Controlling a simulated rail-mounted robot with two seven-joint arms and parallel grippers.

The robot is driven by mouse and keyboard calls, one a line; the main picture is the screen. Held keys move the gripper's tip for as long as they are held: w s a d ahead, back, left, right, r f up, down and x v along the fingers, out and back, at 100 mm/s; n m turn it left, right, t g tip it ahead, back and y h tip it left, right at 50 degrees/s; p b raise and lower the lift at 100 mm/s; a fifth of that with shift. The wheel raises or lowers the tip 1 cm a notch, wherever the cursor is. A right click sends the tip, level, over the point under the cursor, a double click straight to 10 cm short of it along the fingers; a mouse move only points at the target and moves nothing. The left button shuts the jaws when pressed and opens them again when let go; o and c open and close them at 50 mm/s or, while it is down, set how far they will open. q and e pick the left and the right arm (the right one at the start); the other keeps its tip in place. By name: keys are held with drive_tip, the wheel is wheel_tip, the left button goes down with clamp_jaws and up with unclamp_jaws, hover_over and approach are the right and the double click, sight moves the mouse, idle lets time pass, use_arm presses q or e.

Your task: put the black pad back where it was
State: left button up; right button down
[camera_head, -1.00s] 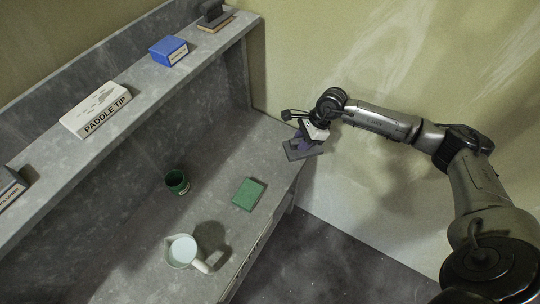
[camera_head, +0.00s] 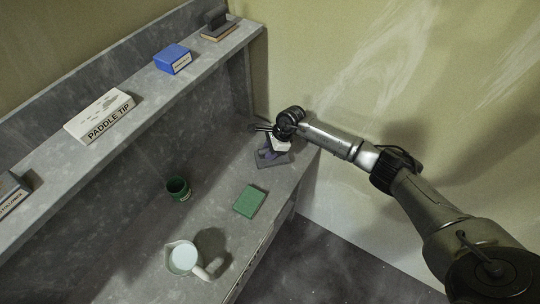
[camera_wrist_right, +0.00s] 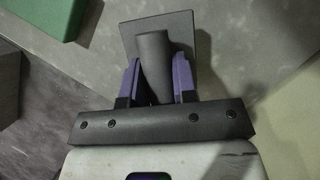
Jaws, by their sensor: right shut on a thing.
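The black pad (camera_head: 282,161) is a dark grey, flat square plate with a rounded handle. My right gripper (camera_head: 271,151) is shut on its handle, at the right end of the counter. In the right wrist view the purple fingers (camera_wrist_right: 157,78) clasp the handle from both sides, and the pad's plate (camera_wrist_right: 184,24) shows beyond them. The plate is low over the counter; I cannot tell whether it touches. My left gripper is not in view.
On the counter (camera_head: 150,215) are a green block (camera_head: 250,200), a dark green cup (camera_head: 178,188) and a pale jug (camera_head: 183,258). The shelf above holds a white PADDLE TIP box (camera_head: 100,115), a blue box (camera_head: 173,59) and a dark block on a tan base (camera_head: 218,25).

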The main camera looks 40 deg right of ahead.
drive_tip(key=shift+f, duration=1.55)
drive_tip(key=shift+f, duration=0.15)
drive_tip(key=c, duration=0.9)
unclamp_jaws()
